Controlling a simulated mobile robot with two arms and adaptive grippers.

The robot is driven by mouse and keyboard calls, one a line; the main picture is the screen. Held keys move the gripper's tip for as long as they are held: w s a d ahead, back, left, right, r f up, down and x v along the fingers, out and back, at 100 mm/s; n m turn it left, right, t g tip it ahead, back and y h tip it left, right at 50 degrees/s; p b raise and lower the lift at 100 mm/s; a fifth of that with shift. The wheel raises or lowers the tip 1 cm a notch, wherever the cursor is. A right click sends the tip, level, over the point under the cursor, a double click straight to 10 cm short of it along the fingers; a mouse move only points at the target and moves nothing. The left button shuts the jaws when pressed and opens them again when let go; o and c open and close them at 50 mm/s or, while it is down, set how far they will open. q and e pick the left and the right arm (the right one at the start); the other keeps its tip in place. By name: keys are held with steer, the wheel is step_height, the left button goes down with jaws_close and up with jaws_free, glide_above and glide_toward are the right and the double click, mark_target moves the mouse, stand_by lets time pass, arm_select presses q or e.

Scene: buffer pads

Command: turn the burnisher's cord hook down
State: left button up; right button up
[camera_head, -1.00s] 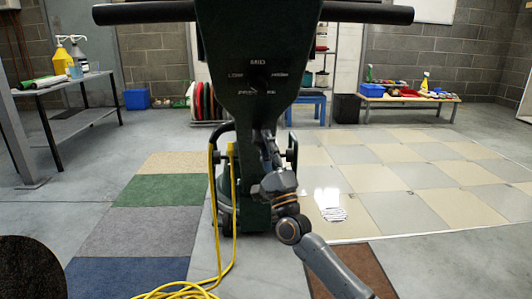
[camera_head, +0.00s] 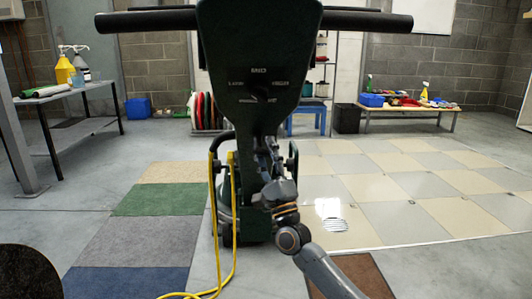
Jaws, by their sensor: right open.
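The burnisher (camera_head: 235,118) stands upright in front of me, with a dark green body, a wide black handlebar (camera_head: 150,21) and a dial panel marked LOW, MID and HIGH. A yellow cord (camera_head: 234,215) hangs in strands down its left side, from about mid-height to the floor. The cord hook cannot be made out clearly where the cord hangs. My right gripper (camera_head: 267,156) is up against the lower body in this view, just right of the cord. It is open, and its fingertips are small and dark against the machine. My left gripper is not in view.
A metal table (camera_head: 60,91) with bottles stands at the left. A low wooden bench (camera_head: 410,108) with supplies is at the back right. Coloured carpet squares (camera_head: 158,195) lie left of the burnisher, and pale floor tiles (camera_head: 400,186) lie right. Loose cord lies on the floor at the front.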

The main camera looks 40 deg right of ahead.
steer(key=v, duration=1.2)
